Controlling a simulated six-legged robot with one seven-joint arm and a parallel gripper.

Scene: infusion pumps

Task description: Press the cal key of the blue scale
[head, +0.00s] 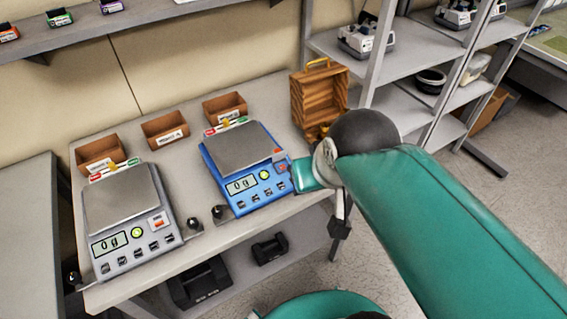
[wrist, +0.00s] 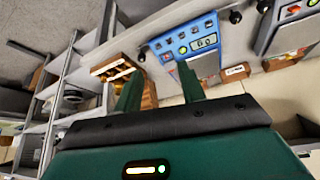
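The blue scale (head: 273,196) stands near the table's front edge with a grey weighing plate (head: 240,147) and a display reading 0 g. Its front panel carries a round green-yellow button, an orange-red one and several small dark keys, whose labels are too small to read. It also shows in the wrist view (wrist: 185,37), turned over, above the fingers. My gripper (wrist: 156,72) has its two green fingers apart with nothing held between them. In the head view my gripper (head: 304,175) is beside the scale's right end, partly hidden by my wrist; contact cannot be told.
A similar grey scale (head: 115,252) stands to the left, also reading 0 g. Small black knobbed weights (head: 193,222) sit between the scales. Brown bins (head: 165,130) line the back. A wooden case (head: 319,95) stands behind my gripper, and a metal shelf (head: 410,60) is at right.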

